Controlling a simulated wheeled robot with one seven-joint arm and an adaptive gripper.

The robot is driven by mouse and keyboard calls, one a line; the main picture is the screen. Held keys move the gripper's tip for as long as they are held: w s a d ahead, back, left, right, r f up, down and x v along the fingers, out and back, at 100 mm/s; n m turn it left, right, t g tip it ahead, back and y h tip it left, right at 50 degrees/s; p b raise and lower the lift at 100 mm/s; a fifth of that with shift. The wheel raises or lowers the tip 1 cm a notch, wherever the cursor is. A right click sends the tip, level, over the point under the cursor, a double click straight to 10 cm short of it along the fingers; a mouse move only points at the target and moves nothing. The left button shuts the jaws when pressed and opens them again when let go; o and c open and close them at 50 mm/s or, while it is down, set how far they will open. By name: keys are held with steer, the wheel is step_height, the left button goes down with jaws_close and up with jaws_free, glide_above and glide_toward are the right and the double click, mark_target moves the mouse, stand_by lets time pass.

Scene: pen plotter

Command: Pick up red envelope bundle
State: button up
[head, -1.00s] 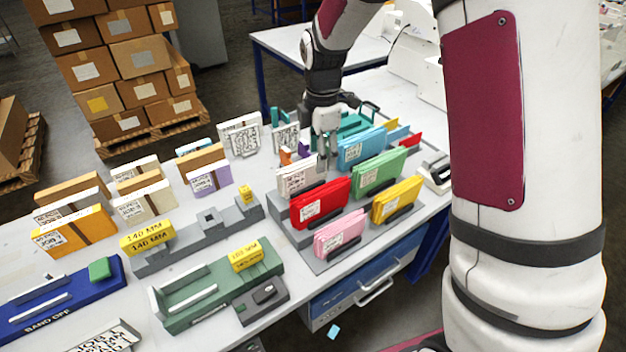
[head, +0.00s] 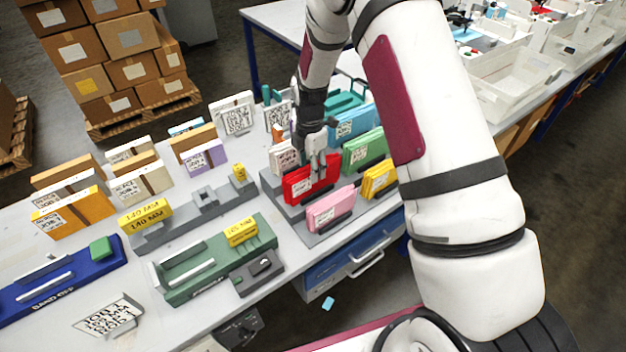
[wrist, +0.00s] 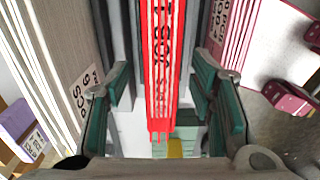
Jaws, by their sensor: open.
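The red envelope bundle (head: 300,187) stands on edge in a grey rack, between a white bundle behind it and a pink bundle (head: 330,208) in front. In the wrist view the red bundle (wrist: 163,65) runs down the middle. My gripper (head: 316,168) is over the red bundle, pointing down. Its green-padded fingers (wrist: 160,105) are apart, one on each side of the bundle, with gaps visible between pads and envelopes. The gripper hides part of the red bundle in the head view.
A green bundle (head: 364,151) and a yellow bundle (head: 380,178) stand close on the right. A white bundle (head: 284,158) is close behind. A green fixture (head: 215,262) and a blue one (head: 62,280) lie on the table to the left.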

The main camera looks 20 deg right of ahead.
steer(key=shift+d+f+p, duration=0.2)
steer(key=shift+f+p, duration=0.1)
steer(key=shift+f, duration=1)
steer(key=shift+d+f+p, duration=0.15)
steer(key=shift+f+p, duration=0.15)
steer(key=shift+f, duration=0.95)
jaws_close()
